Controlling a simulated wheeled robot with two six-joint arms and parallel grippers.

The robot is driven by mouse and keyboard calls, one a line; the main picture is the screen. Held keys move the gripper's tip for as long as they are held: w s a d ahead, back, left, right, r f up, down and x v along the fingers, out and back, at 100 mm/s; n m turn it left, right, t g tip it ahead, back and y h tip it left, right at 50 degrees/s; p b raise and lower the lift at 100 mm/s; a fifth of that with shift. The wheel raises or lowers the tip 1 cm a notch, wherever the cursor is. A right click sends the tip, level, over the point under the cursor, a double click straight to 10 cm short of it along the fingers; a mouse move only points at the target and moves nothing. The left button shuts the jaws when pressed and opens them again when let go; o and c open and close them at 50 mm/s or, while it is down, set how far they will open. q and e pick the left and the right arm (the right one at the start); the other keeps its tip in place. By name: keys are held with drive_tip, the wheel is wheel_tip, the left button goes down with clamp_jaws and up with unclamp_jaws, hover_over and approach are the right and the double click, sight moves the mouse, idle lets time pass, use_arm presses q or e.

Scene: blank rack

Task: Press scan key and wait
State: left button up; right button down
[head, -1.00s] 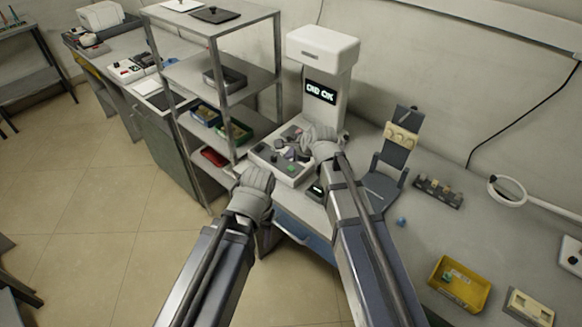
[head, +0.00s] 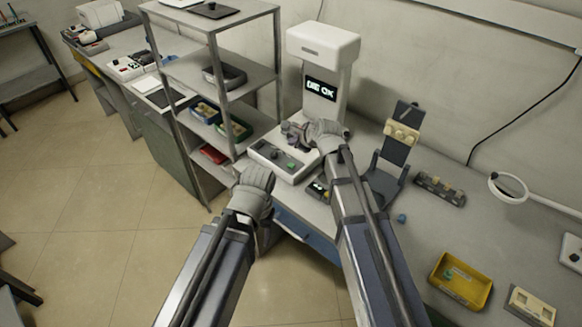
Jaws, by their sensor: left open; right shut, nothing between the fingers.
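The white scanner (head: 320,45) stands at the back of the bench, and its dark display (head: 321,90) shows lit text ending in "OK". Its base (head: 268,157) has a dark key panel with a green key (head: 291,165) and another small key. My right gripper (head: 291,131) is shut and empty, over the back of the base and apart from the green key. It hides part of the base beneath the column. My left gripper (head: 255,176) is open and empty, in front of the base at the bench's left end.
A grey metal shelf rack (head: 216,95) with trays stands close on the left. A small dark device (head: 318,189) lies before the base. A dark stand (head: 396,150), a blue cap (head: 402,218) and a yellow bin (head: 461,281) are to the right.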

sight(293, 167)
wheel_tip(293, 167, down, 8)
drive_tip(key=b, duration=0.7)
drive_tip(key=shift+r, duration=0.1)
idle(1.5)
drive_tip(key=shift+f+b, duration=0.35)
drive_tip(key=shift+b, duration=0.1)
drive_tip(key=shift+f+b, duration=0.45)
drive_tip(key=shift+f, duration=0.05)
idle(0.5)
drive_tip(key=shift+r, duration=0.1)
drive_tip(key=shift+r+p, duration=0.85)
drive_tip(key=shift+p, duration=0.05)
wheel_tip(293, 167, up, 5)
drive_tip(key=p, duration=0.5)
